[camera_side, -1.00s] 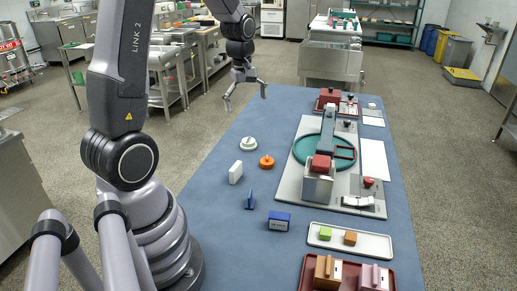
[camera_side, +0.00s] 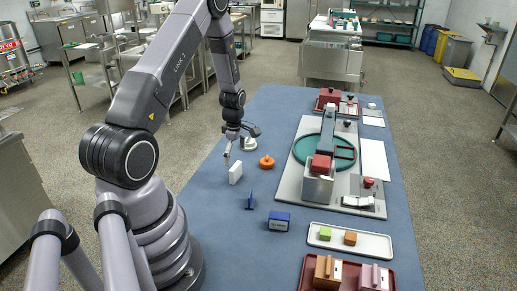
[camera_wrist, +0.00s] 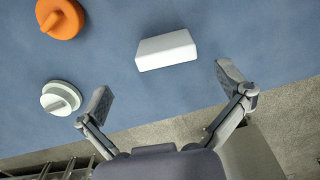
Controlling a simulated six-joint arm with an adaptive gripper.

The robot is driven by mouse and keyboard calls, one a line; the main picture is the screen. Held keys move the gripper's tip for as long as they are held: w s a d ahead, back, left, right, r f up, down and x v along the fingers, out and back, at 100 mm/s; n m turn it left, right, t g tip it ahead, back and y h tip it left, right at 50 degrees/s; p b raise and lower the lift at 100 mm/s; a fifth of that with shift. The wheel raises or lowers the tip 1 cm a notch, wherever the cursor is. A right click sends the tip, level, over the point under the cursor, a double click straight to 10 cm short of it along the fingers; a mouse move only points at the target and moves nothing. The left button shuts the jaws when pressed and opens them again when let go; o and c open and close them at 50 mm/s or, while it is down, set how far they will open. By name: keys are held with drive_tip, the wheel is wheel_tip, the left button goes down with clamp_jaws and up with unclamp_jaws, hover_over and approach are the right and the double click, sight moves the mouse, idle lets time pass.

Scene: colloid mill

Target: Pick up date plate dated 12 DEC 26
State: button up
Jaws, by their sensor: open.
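Several blocks could be date plates, but I cannot read a date on any of them. A blue block (camera_side: 279,222) with a pale label stands on the blue table (camera_side: 215,230). A plain white block (camera_side: 235,173) stands behind it to the left, and a thin blue piece (camera_side: 250,200) stands between them. My gripper (camera_side: 241,148) is open and empty, above the table near the white block. In the wrist view the white block (camera_wrist: 167,51) lies ahead of the gap between the open fingers (camera_wrist: 165,88), apart from them.
An orange knobbed disc (camera_side: 266,162) and a white knobbed disc (camera_wrist: 61,98) are near my gripper. A machine with a green ring (camera_side: 301,150) stands to the right. A white tray (camera_side: 380,247) holds green and orange blocks. A red tray (camera_side: 346,288) holds brown and pink labelled blocks.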

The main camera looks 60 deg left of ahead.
sight(235, 166)
drive_tip(key=f, duration=0.5)
drive_tip(key=shift+s+d, duration=0.25)
drive_tip(key=c, duration=1.1)
